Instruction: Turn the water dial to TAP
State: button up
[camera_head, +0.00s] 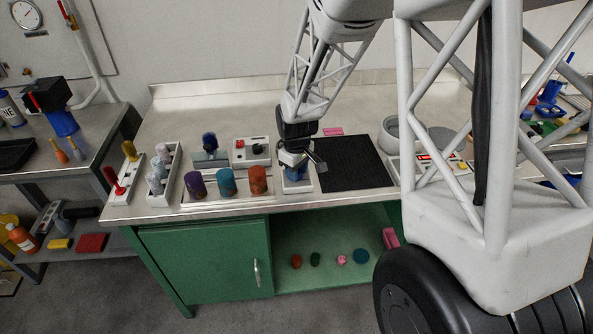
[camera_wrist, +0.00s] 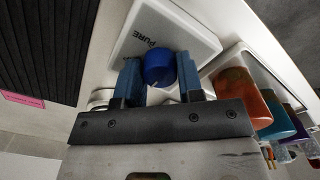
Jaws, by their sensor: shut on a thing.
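The water dial (camera_wrist: 159,68) is a round blue knob on a white plate (camera_wrist: 150,25). The word PURE shows on the plate beside the knob in the wrist view; no TAP mark is visible, and I cannot tell which way the dial points. My gripper (camera_wrist: 160,75) has one blue finger on each side of the dial and is shut on it. In the head view, my gripper (camera_head: 295,160) is over the white-and-blue unit (camera_head: 293,184) near the bench's front edge and hides much of it.
Purple, blue and orange jars (camera_head: 227,184) stand in a tray just left of my gripper. A black ribbed mat (camera_head: 355,165) lies to the right. A box with red and black knobs (camera_head: 251,151) is behind left. The back of the bench is clear.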

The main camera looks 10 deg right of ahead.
jog(key=m, duration=1.1)
dwell(0.3)
jog(key=shift+m, duration=0.3)
jog(key=o, duration=0.9)
jog(key=shift+r, duration=0.1)
jog(key=shift+r, duration=3.85)
